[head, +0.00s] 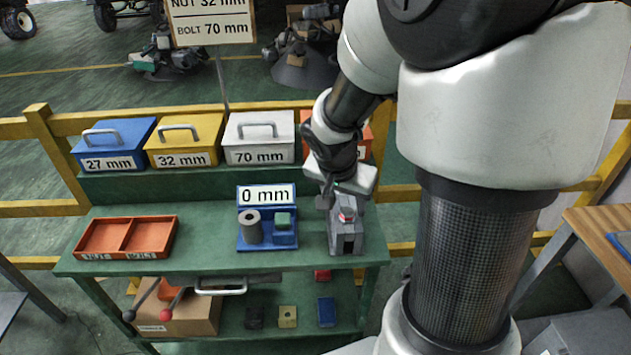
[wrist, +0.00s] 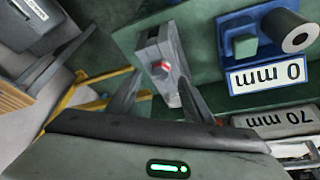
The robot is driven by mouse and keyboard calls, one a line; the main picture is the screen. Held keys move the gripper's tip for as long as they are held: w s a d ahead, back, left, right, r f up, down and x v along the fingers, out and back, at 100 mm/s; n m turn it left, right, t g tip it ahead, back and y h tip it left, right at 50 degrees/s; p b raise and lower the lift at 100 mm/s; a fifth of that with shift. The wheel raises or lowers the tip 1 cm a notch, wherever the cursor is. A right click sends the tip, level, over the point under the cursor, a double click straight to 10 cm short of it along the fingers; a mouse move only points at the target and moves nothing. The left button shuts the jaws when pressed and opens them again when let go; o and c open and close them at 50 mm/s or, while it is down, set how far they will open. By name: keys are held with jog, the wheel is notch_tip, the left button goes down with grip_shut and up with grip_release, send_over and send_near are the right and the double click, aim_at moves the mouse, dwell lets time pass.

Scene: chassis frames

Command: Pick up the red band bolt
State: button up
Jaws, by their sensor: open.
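The red band bolt (head: 347,215) sits upright in the top of a grey block-like fixture (head: 346,243) at the right of the green bench. The wrist view shows its red-banded head (wrist: 162,68) against the same grey fixture (wrist: 148,42). My gripper (head: 340,199) is just above the fixture, partly hiding it in the head view. In the wrist view my gripper (wrist: 160,78) is open, its two fingers apart on either side of the bolt head. I cannot tell whether either finger touches it. The bolt's lower part is hidden.
A blue gauge stand (head: 268,242) marked 0 mm, with a grey cylinder (head: 250,226) and a green block (head: 283,222), is left of the fixture. An orange divided tray (head: 127,238) lies at the left. Labelled boxes (head: 258,137) line the raised back shelf.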

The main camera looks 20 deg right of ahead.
jog(key=x, duration=0.2)
jog(key=shift+f, duration=0.3)
grip_shut()
jog(key=shift+w, duration=0.1)
